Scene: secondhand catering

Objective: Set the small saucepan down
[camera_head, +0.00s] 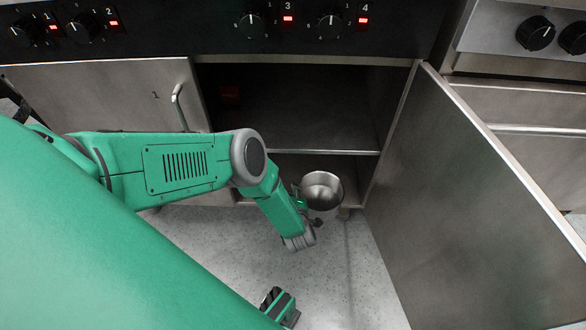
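The small saucepan (323,189) is a round steel pan, seen from above with its open top facing up. It is at the front of the cabinet's lower opening, in front of the right part of the lower shelf. My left gripper (304,204) is at the pan's left side, at the end of my green arm, and looks shut on it. The wrist partly hides the fingers, and the pan's handle cannot be made out. Whether the pan's base touches the shelf cannot be seen.
The open steel cabinet (300,152) has an empty-looking upper compartment. Its door (470,200) stands wide open on the right. A closed door (110,85) with a bar handle is on the left. Control knobs (330,26) line the top.

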